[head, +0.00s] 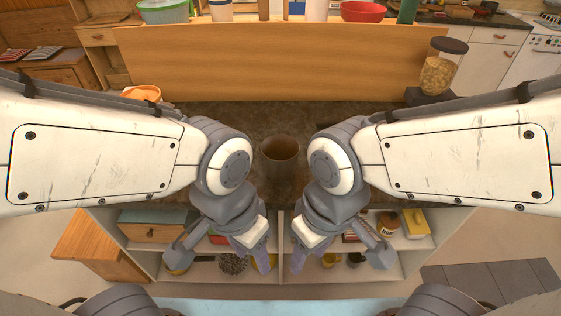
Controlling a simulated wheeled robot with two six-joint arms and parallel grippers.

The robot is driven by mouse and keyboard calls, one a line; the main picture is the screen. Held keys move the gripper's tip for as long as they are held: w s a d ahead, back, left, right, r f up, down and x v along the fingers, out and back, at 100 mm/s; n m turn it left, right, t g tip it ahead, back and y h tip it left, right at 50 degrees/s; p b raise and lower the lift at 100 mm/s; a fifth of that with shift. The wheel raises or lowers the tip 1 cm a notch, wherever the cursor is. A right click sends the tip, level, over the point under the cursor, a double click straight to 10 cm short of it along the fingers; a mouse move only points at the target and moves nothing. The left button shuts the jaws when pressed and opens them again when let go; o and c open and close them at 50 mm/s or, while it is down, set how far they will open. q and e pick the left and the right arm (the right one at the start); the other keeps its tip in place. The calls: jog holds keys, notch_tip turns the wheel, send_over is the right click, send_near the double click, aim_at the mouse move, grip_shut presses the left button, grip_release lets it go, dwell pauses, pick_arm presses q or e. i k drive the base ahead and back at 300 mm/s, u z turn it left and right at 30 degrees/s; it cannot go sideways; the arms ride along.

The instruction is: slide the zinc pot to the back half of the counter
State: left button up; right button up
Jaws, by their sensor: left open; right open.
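The zinc pot (280,165) looks like a dull brownish-grey, open-topped vessel. It stands upright on the dark counter (270,116), near the middle of its width and towards its front edge. My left gripper (219,258) is open and empty, lower in the picture than the pot and to its left, in front of the shelves under the counter. My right gripper (339,258) is open and empty, lower and to the right of the pot. Neither gripper touches the pot. My forearms cover much of the counter at both sides.
A raised wooden panel (270,62) closes the counter's back, with bowls and bottles above it. An orange bowl (142,93) sits at the back left. A jar (441,68) stands on a dark block at the back right. The counter behind the pot looks clear.

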aim_at(279, 153)
jog(key=k, duration=0.5)
jog(key=u, duration=1.75)
jog(key=i, duration=1)
jog(key=z, duration=1.8)
